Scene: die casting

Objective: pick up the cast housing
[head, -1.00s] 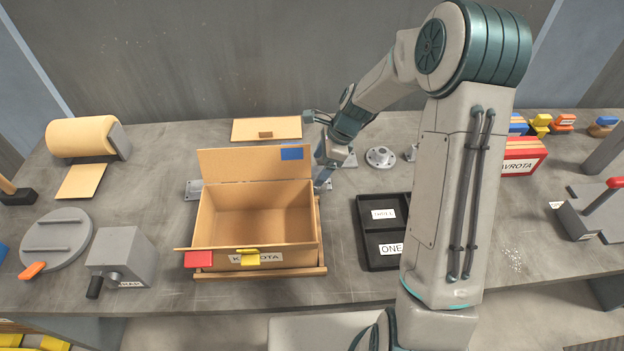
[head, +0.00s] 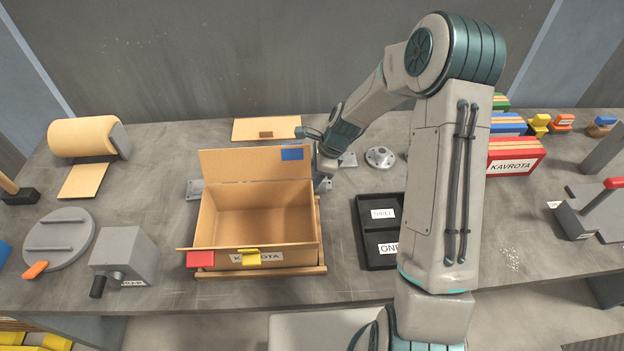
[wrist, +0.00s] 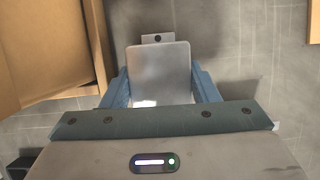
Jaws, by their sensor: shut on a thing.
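The cast housing (wrist: 158,72) is a smooth grey block with a small holed tab at its far end. In the wrist view it sits between the two blue fingers of my gripper (wrist: 160,92), which are shut on its sides. In the head view my gripper (head: 321,178) is low, just right of the open cardboard box (head: 205,225). The box wall and my wrist hide much of the fingers there. A grey plate edge (head: 327,185) shows beside the gripper; I cannot tell whether the housing is clear of the table.
The box's side wall stands close to the left of my gripper. Other grey castings, including a round flange (head: 380,157), lie to the right. A black divided tray (head: 366,250) is nearer the front. A flat cardboard piece (head: 266,127) lies behind.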

